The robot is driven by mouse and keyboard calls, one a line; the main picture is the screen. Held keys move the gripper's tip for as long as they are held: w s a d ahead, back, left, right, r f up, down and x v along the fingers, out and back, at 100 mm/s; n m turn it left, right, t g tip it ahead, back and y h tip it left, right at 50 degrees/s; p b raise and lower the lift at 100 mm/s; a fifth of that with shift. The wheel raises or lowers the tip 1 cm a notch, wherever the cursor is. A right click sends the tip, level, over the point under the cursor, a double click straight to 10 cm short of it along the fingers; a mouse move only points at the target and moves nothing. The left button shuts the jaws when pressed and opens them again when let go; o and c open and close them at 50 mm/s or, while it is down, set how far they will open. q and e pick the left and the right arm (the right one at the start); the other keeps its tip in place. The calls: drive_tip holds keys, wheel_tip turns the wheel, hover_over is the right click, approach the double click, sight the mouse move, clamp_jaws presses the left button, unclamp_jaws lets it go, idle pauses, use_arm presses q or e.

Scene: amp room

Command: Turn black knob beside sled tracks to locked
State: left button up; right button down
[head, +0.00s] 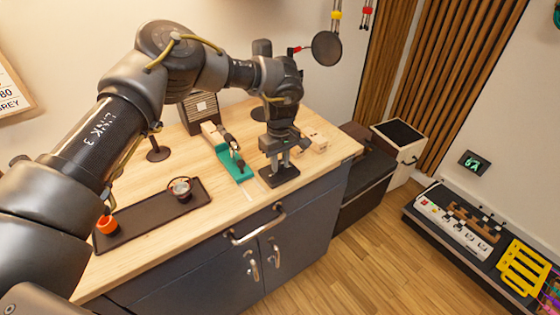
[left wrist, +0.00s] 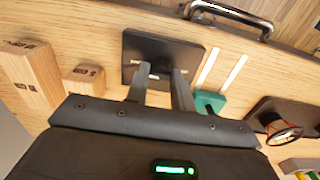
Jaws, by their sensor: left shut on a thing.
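A black square base plate (head: 280,178) lies near the front edge of the wooden cabinet top; it also shows in the left wrist view (left wrist: 188,50). My left gripper (head: 279,168) points down over this plate, its two fingers close together. In the left wrist view the fingertips (left wrist: 160,72) are at the middle of the plate, shut on what I take to be the black knob, mostly hidden between them. I cannot read the knob's angle. Two pale sled tracks (left wrist: 235,72) run beside the plate, with a teal sled (head: 235,166) at their far end. My right gripper is not in view.
Wooden blocks (head: 314,141) stand right of the plate. A drawer handle (head: 257,226) juts from the cabinet front.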

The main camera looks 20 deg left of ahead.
sight(281, 164)
use_arm(q)
drive_tip(key=o, duration=1)
drive_tip(key=shift+d, duration=0.1)
drive_tip(key=shift+r, duration=0.1)
wheel_tip(281, 164, up, 11)
drive_tip(key=b, duration=0.2)
drive_tip(key=shift+f, duration=0.2)
